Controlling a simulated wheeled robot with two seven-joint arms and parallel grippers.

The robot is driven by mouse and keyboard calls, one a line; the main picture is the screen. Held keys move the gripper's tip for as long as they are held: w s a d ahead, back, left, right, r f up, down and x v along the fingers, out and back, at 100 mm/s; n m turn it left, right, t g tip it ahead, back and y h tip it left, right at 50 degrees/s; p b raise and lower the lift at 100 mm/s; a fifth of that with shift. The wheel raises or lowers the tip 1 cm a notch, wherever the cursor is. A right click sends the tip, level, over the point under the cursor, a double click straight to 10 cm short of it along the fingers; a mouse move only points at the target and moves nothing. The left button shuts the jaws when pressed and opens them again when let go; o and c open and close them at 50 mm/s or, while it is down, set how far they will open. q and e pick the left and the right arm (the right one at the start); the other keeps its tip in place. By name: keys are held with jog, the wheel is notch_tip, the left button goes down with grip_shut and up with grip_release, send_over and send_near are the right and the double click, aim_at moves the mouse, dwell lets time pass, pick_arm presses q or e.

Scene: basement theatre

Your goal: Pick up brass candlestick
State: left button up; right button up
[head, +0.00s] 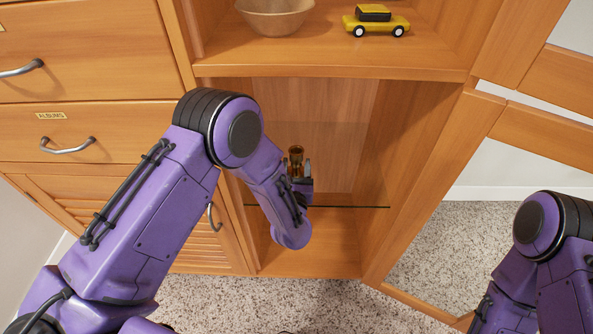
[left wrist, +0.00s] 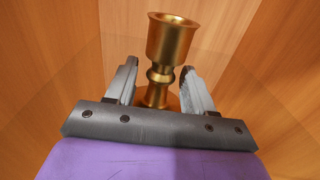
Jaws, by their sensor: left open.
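The brass candlestick (left wrist: 170,45) stands inside the cabinet, its cup-shaped top and ringed stem showing in the left wrist view. Its lower part is hidden behind my gripper. In the head view only its top (head: 296,154) shows, above my left gripper. My left gripper (left wrist: 157,85) is open, with one finger on each side of the candlestick's stem. I see gaps between the fingers and the stem. In the head view the left gripper (head: 299,172) reaches into the cabinet's lower compartment. My right arm shows at the lower right, but its gripper is out of the picture.
A glass shelf (head: 350,207) crosses the lower compartment. The wooden shelf above (head: 320,66) holds a bowl (head: 275,15) and a yellow toy car (head: 375,22). Cabinet side walls (head: 389,140) bound the space. Drawers (head: 90,125) with handles are at left. An open door frame (head: 440,190) is at right.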

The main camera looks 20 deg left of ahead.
pick_arm(q)
jog(key=shift+w+a, duration=0.1)
jog(key=shift+w, duration=0.25)
grip_shut()
jog(key=shift+r, duration=0.1)
